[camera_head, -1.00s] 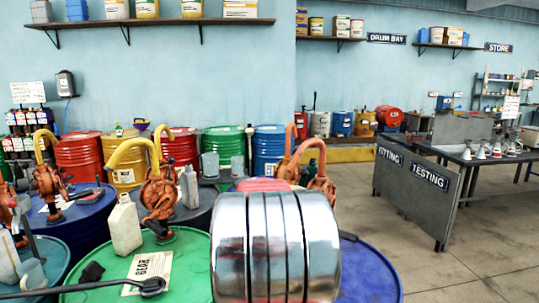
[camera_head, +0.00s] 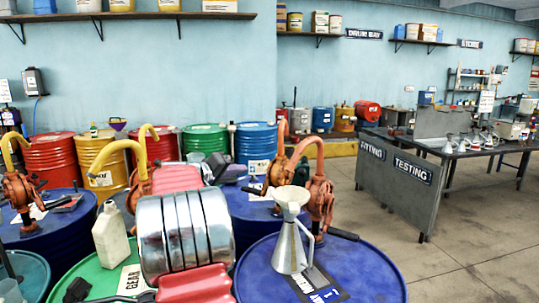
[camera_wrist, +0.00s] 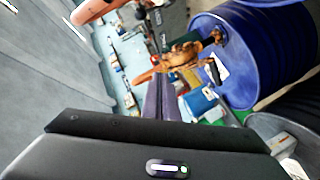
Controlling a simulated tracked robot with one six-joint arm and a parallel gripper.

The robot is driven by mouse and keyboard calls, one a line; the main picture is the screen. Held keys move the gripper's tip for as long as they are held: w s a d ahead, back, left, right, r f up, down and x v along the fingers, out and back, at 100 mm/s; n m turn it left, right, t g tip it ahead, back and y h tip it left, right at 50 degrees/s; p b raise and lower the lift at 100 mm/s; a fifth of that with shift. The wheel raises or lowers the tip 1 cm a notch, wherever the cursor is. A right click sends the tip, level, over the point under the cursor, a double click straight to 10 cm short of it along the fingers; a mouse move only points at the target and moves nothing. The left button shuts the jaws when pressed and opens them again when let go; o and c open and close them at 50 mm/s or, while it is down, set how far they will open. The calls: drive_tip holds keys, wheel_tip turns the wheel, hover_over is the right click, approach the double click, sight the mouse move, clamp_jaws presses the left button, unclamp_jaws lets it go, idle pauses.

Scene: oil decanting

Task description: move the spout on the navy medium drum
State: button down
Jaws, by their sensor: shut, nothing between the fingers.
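A navy drum (camera_head: 375,262) stands at the front right of the head view. A dark label on its lid is partly covered. A rust-orange pump (camera_head: 318,206) with a curved orange spout (camera_head: 306,148) stands at its far edge. A grey metal funnel-topped can (camera_head: 290,240) stands on the lid. A second blue drum (camera_head: 250,208) is behind it, with another orange spout (camera_head: 278,145). In the wrist view my gripper (camera_wrist: 160,84) is shut and empty. Beyond it show an orange pump (camera_wrist: 180,58) and a blue drum (camera_wrist: 235,75). I cannot tell which drum that is.
A green drum (camera_head: 93,272) with a cream bottle (camera_head: 111,235) stands at the left. Several coloured drums line the wall. My arm fills the lower middle of the head view. A grey testing bench (camera_head: 395,175) stands at the right, with clear floor before it.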

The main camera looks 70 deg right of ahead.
drive_tip(key=s+a+r+n+g, duration=0.2)
drive_tip(key=s+r+g, duration=0.2)
drive_tip(key=r, duration=0.2)
drive_tip(key=shift+s+a+r+g, duration=0.2)
drive_tip(key=shift+s+g, duration=0.1)
drive_tip(key=shift+g, duration=0.1)
drive_tip(key=shift+s+d, duration=0.1)
drive_tip(key=s+d, duration=0.6)
drive_tip(key=s, duration=0.3)
drive_tip(key=shift+d+f, duration=0.4)
drive_tip(key=shift+s, duration=0.1)
